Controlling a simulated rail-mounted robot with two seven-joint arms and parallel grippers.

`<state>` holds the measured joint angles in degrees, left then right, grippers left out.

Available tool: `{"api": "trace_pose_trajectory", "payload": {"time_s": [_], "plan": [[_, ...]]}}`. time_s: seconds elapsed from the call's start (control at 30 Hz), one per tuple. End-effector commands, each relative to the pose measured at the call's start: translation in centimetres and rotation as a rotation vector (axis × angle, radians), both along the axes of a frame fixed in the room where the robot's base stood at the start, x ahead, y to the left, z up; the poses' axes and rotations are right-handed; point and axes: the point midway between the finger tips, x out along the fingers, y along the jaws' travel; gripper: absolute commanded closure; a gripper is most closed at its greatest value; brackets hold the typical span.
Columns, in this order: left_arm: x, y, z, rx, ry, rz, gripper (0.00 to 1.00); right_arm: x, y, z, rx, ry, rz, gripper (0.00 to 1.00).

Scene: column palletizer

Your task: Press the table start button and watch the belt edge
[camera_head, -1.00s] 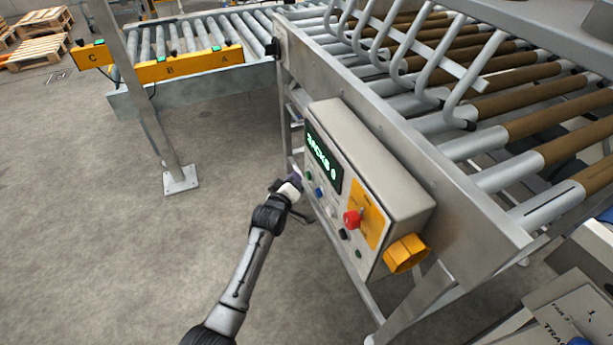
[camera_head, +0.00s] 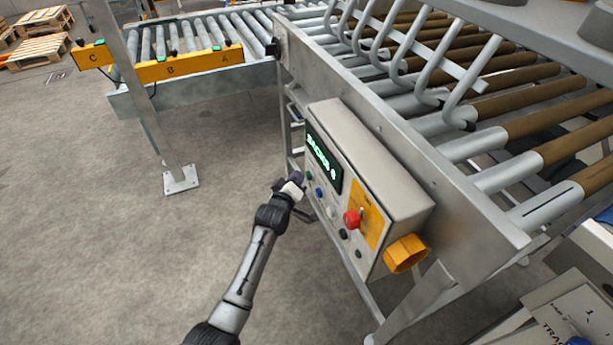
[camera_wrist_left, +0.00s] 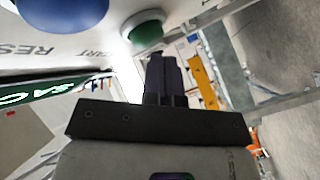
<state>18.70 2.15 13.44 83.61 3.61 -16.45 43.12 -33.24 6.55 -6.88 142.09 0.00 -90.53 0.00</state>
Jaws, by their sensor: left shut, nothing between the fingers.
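The control box (camera_head: 372,160) is mounted on the side of the roller conveyor. Its green start button (camera_head: 309,175) is at the far left end of the face, beside a blue button (camera_head: 319,193). In the left wrist view the green button (camera_wrist_left: 146,30) shows close up, with "START" lettering partly cut off beside it. My left gripper (camera_head: 298,178) is shut and empty, close to the green button. In the left wrist view its dark fingertips (camera_wrist_left: 162,62) are just below the button; I cannot tell whether they touch it. My right gripper is not in view.
A red button (camera_head: 352,220) and an orange guard (camera_head: 406,254) are further along the box. The conveyor's near side rail (camera_head: 450,190) runs above it. A lower conveyor (camera_head: 190,70) with an orange A-B-C bar stands behind.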

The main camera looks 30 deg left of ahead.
Motion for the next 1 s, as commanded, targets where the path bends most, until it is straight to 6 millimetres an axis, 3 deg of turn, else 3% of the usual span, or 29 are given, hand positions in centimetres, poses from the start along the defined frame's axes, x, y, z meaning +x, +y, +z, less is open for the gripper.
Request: {"api": "trace_pose_trajectory", "payload": {"time_s": [1.0], "plan": [[0.92,-0.63,0.02,-0.002,-0.001,-0.001,1.00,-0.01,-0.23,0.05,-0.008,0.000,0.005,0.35]]}}
